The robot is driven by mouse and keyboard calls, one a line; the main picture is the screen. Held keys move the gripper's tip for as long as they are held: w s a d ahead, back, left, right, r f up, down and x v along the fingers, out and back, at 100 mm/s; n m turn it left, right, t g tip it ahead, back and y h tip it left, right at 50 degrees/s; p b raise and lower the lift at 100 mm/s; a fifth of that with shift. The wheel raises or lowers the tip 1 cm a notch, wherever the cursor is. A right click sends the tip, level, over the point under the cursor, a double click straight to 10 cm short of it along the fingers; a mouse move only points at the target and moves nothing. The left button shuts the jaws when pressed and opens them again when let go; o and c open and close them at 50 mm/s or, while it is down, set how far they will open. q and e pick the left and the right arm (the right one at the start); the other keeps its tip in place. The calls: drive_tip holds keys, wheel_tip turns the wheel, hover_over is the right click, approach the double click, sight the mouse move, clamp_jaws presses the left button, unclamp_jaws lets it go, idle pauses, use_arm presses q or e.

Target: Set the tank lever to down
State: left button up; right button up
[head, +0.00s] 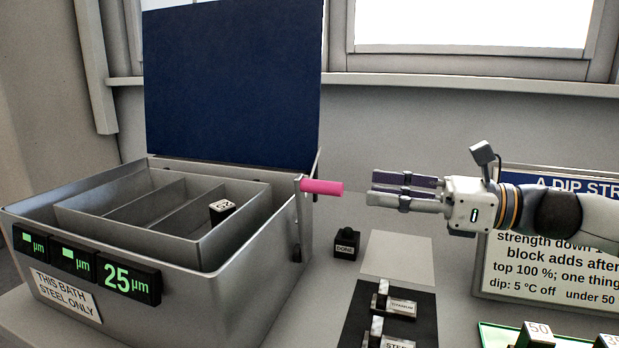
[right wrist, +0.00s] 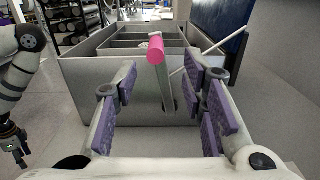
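The tank (head: 235,285) is a grey metal box with its dark blue lid (head: 235,80) raised. Its lever stands upright on the right side wall, with a pink handle (head: 325,187) at the top sticking out to the right. In the right wrist view, the pink handle (right wrist: 156,48) is ahead and in line with the gap between my fingers. My right gripper (head: 374,189) is open and empty, just right of the handle tip, apparently not touching. My left gripper (right wrist: 20,155) shows small at the left edge of the right wrist view; its opening is unclear.
Inside the tank, a small block (head: 222,209) sits in a divided tray (head: 85,217). Green displays (head: 125,281) are on the front. Right of the tank stand a small dark block (head: 346,246), a dark holder (head: 410,310) with labelled blocks, and a sign (head: 530,270).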

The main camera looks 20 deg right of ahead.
sight(302, 185)
drive_tip(key=b+x, duration=0.1)
drive_tip(key=x, duration=0.2)
drive_tip(key=b+x, duration=0.1)
drive_tip(key=x, duration=0.2)
drive_tip(key=b+x, duration=0.1)
drive_tip(key=x, duration=0.3)
drive_tip(key=shift+s+a+f, duration=0.15)
drive_tip(key=shift+a+f, duration=0.1)
drive_tip(key=shift+f, duration=0.1)
use_arm(q)
drive_tip(key=s+f+g, duration=0.1)
drive_tip(key=s+f, duration=0.3)
drive_tip(key=s, duration=0.1)
drive_tip(key=shift+s+f+g, duration=0.15)
drive_tip(key=shift+f+g, duration=0.15)
drive_tip(key=shift+g, duration=0.1)
use_arm(e)
drive_tip(key=shift+a+r, duration=0.1)
drive_tip(key=shift+r, duration=0.15)
clamp_jaws()
